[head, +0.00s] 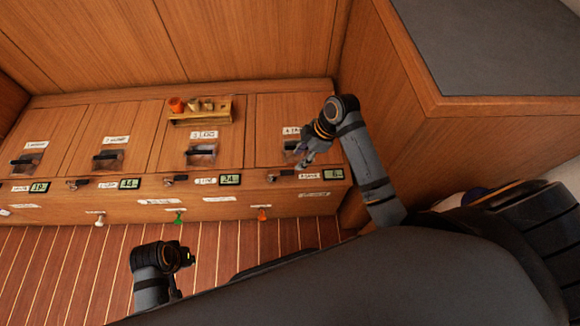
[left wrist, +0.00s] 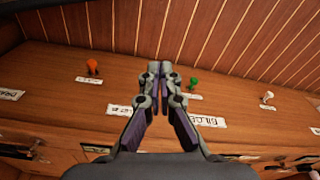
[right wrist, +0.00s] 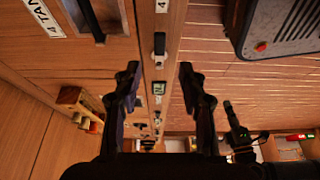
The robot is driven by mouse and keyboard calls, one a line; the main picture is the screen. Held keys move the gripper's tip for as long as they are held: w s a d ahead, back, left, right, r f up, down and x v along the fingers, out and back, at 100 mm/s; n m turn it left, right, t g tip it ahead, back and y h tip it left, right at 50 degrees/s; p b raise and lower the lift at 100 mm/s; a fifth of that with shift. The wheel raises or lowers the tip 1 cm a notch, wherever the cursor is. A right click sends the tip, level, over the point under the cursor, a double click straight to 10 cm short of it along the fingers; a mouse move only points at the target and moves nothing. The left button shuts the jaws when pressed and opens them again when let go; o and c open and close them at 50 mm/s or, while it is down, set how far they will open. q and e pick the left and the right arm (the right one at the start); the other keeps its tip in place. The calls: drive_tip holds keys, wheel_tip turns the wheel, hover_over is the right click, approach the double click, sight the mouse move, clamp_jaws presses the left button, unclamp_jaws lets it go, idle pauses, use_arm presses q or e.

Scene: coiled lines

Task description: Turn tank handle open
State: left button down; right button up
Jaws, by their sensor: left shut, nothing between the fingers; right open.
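The panel marked 4 TANK (right wrist: 40,16) is the rightmost lid in the head view. Its black handle (right wrist: 92,20) shows in the right wrist view, left of my fingers; in the head view my right gripper (head: 304,152) partly covers that spot. A small black-and-white lever (right wrist: 159,45) on the front edge lies ahead, between my open right fingers (right wrist: 159,72) in the picture; contact does not show. My left gripper (left wrist: 160,70) is shut and empty, near the labelled front face. Its arm shows low in the head view (head: 158,268).
Three similar lids with black handles (head: 108,158) line up leftward. Displays (head: 230,179) and small levers run along the front edge. White (head: 99,220), green (head: 178,217) and orange (head: 263,215) knobs project below. A wooden tray (head: 205,115) sits behind. A tall cabinet (head: 400,95) bounds the right.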

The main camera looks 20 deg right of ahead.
sight(288, 172)
drive_tip(key=b+x, duration=0.1)
drive_tip(key=x, duration=0.3)
drive_tip(key=b+x, duration=0.1)
drive_tip(key=x, duration=0.2)
drive_tip(key=shift+w+a+f+b, duration=0.1)
drive_tip(key=shift+a+f+b, duration=0.2)
drive_tip(key=shift+f, duration=0.25)
use_arm(q)
drive_tip(key=shift+d+r+t+h, duration=0.15)
drive_tip(key=shift+d+r+t, duration=0.15)
drive_tip(key=shift+d, duration=0.1)
drive_tip(key=shift+d+r+t+h, duration=0.15)
drive_tip(key=shift+d+t, duration=0.15)
drive_tip(key=shift+d, duration=0.1)
use_arm(e)
clamp_jaws()
